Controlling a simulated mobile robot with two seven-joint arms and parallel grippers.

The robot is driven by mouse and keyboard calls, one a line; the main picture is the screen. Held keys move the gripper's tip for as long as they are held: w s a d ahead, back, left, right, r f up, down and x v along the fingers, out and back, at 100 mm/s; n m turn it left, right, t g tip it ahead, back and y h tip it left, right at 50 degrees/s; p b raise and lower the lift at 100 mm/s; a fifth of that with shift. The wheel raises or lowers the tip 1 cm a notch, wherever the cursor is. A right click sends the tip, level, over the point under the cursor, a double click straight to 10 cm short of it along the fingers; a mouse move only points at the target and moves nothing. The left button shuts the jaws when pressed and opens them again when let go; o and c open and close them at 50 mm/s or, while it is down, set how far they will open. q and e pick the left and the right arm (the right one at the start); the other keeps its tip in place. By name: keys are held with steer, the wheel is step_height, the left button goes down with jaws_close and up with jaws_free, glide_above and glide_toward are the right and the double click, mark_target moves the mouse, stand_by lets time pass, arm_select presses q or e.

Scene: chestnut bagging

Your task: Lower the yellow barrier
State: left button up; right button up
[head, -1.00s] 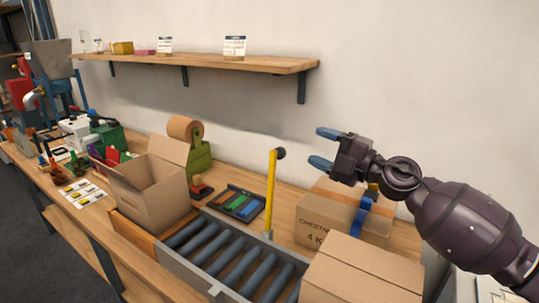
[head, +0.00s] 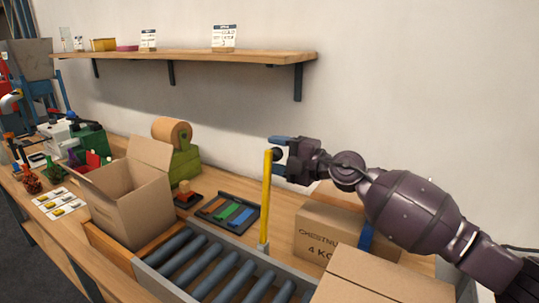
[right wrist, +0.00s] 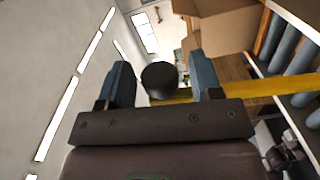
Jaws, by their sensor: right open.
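The yellow barrier (head: 266,200) stands upright at the side of the roller conveyor, with a dark round knob at its top. My right gripper (head: 279,155) is open at the top of the barrier, its fingers pointing left. In the right wrist view, the dark knob (right wrist: 160,78) sits between the two open blue fingers, and the yellow bar (right wrist: 270,87) runs off to the right behind one finger. I cannot tell whether a finger touches the knob. My left gripper is not in view.
The grey roller conveyor (head: 150,272) lies below the barrier, with an open cardboard box (head: 125,205) at its left end. A closed chestnut carton (head: 322,238) and another box (head: 385,278) stand at right. A wall shelf (head: 190,58) hangs above.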

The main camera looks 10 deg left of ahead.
steer(key=shift+x, duration=0.9)
steer(key=shift+w+a, duration=0.1)
steer(key=shift+a, duration=0.05)
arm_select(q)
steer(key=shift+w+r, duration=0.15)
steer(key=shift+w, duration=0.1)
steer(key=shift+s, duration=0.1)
arm_select(e)
steer(key=shift+c, duration=0.4)
